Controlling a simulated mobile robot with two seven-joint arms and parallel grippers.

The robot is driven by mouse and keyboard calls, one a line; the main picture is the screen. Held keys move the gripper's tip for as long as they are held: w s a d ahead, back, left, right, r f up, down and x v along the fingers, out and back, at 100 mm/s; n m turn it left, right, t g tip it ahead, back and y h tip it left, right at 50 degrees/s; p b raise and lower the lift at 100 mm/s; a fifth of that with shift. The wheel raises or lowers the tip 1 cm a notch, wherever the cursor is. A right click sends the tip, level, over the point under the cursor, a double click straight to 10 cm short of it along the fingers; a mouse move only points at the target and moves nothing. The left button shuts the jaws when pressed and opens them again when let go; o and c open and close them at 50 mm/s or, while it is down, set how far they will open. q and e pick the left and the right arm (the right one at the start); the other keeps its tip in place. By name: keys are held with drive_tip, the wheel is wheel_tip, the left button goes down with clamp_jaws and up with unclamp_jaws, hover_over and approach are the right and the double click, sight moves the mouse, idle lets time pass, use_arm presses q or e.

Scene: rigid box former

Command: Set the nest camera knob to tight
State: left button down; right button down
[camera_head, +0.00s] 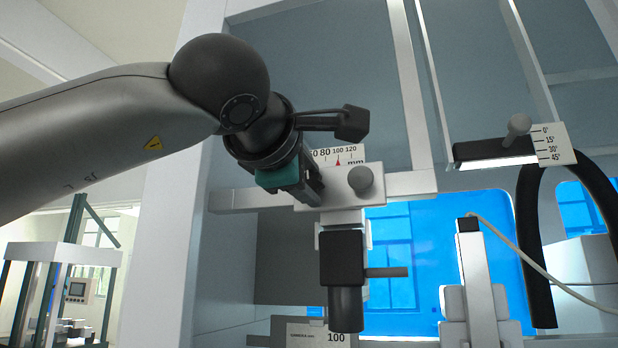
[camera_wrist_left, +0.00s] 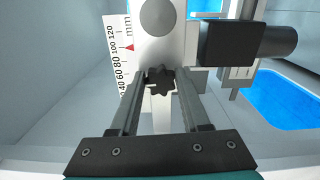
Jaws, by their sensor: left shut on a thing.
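The nest camera (camera_head: 342,258) is a black block with a dark lens barrel pointing down, hung below a pale slide block on a horizontal rail. It also shows in the left wrist view (camera_wrist_left: 230,43), lying sideways in the picture. A black star-shaped knob (camera_wrist_left: 160,80) sits on the slide block's side. My left gripper (camera_wrist_left: 160,76) is shut on this knob, one finger on each side. In the head view my left gripper (camera_head: 312,192) meets the block's left side and hides the knob. Its tight or loose setting cannot be read. My right gripper is not in view.
A scale (camera_head: 338,155) has a red pointer near 100. A grey round knob (camera_head: 361,179) is on the block's face. A dark rod (camera_head: 386,272) sticks out right of the camera. A lamp bar with an angle scale (camera_head: 555,144) is at right.

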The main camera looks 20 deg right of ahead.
use_arm(q)
drive_tip(key=shift+m, duration=0.5)
drive_tip(key=shift+c, duration=1.9)
unclamp_jaws()
drive_tip(key=b+v, duration=0.4)
drive_tip(key=v, duration=1.1)
drive_tip(key=shift+b, duration=0.3)
drive_tip(key=shift+a, duration=0.1)
